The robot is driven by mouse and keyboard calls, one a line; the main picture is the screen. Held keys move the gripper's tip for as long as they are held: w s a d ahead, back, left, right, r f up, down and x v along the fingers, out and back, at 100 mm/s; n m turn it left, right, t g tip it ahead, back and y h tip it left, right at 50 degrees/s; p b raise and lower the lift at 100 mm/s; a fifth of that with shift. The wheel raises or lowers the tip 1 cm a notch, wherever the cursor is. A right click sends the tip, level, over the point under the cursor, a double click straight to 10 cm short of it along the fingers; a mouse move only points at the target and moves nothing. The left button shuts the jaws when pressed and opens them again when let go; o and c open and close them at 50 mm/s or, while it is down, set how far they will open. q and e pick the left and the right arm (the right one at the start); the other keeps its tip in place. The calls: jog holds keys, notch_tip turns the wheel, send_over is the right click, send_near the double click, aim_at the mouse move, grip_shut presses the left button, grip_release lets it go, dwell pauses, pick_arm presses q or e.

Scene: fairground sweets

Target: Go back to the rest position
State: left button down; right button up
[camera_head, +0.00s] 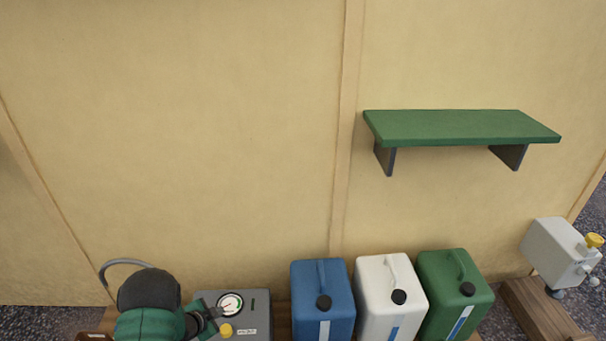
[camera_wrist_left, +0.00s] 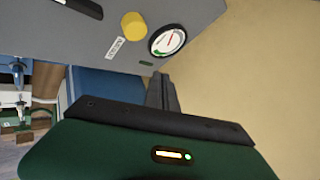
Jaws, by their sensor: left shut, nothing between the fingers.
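My left gripper (camera_head: 210,318) is at the lower left of the head view, at the end of my green and black arm. It is shut and empty, close to the left front of a grey box (camera_head: 262,312) with a round gauge (camera_head: 230,304) and a yellow knob (camera_head: 226,330). In the left wrist view the dark fingers (camera_wrist_left: 162,92) are together, with the grey box (camera_wrist_left: 205,20), its gauge (camera_wrist_left: 167,40) and yellow knob (camera_wrist_left: 133,25) beyond them. I cannot tell whether they touch the box. My right gripper is not in view.
A blue canister (camera_head: 338,300), a white canister (camera_head: 378,310) and a green canister (camera_head: 450,295) stand right of the box. A green shelf (camera_head: 460,127) juts from the beige wall (camera_head: 200,130). A white dispenser (camera_head: 553,250) stands far right by a wooden crate (camera_head: 535,310). The wall area above my left arm is clear.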

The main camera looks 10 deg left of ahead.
pick_arm(q)
notch_tip(320, 180, up, 10)
jog(key=s+d+n+g+y, duration=0.1)
jog(key=d+n+y, duration=0.1)
jog(key=d+n, duration=0.15)
jog(key=s+d+r+n+g, duration=0.2)
jog(key=s+d+r, duration=0.2)
jog(key=s, duration=0.3)
jog(key=s+d+r+n+g+h, duration=0.1)
jog(key=s+d+r+n, duration=0.15)
jog(key=s+d, duration=0.4)
jog(key=s+d+r+n+g, duration=0.2)
jog(key=s+d+r, duration=0.15)
jog(key=s, duration=0.55)
jog(key=w+p+v, duration=0.3)
jog(key=p+v, duration=1.1)
jog(key=w+r+p+v, duration=0.1)
jog(key=w+p+v, duration=0.2)
jog(key=p+v, duration=1.1)
jog(key=shift+w+a+r, duration=0.2)
jog(key=shift+w+r, duration=0.1)
jog(key=shift+w, duration=0.15)
